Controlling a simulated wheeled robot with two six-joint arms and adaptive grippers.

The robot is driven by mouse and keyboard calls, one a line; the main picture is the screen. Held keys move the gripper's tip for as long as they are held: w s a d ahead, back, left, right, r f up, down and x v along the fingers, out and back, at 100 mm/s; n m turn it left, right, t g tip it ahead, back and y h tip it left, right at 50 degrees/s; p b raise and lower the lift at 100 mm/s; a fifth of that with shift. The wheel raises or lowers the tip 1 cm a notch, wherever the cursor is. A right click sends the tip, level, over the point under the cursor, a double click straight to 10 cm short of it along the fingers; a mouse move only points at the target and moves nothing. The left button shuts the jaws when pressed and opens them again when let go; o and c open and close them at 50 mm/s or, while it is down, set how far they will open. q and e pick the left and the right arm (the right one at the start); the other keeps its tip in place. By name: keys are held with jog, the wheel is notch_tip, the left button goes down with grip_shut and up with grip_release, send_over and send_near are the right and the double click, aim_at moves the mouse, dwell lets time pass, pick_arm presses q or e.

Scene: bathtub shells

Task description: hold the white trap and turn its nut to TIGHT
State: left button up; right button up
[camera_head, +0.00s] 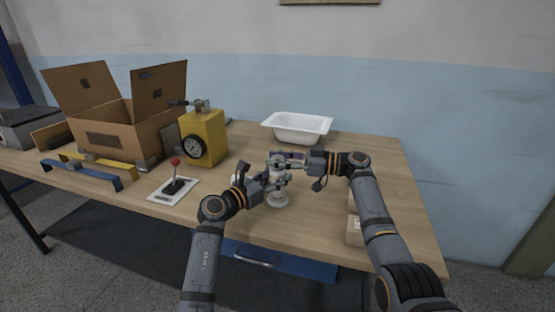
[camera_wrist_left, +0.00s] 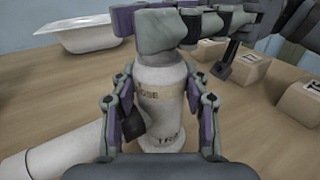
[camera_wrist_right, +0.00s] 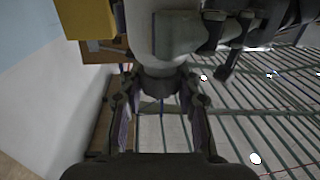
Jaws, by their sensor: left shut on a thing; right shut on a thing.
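The white trap (camera_head: 279,199) stands upright on the table in the middle of the head view. In the left wrist view its white body (camera_wrist_left: 160,108) fills the space between my left fingers, with a tan band partly reading "OSE" and letters "TRA" below. My left gripper (camera_head: 272,183) is shut around this body from the left. My right gripper (camera_head: 291,162) is shut at the top of the trap, coming from the right. Its fingers hide most of the nut. In the right wrist view the fingers (camera_wrist_right: 158,92) close on a pale round part.
A white tub (camera_head: 297,127) sits behind the trap. To the left are a yellow box with a gauge (camera_head: 204,138), an open cardboard box (camera_head: 113,132) and a red-knobbed lever on a white plate (camera_head: 173,189). Small cartons (camera_head: 354,231) stand near my right arm.

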jog(key=shift+f, duration=0.1)
jog(key=o, duration=1.2)
jog(key=v, duration=1.2)
jog(key=shift+d, duration=0.1)
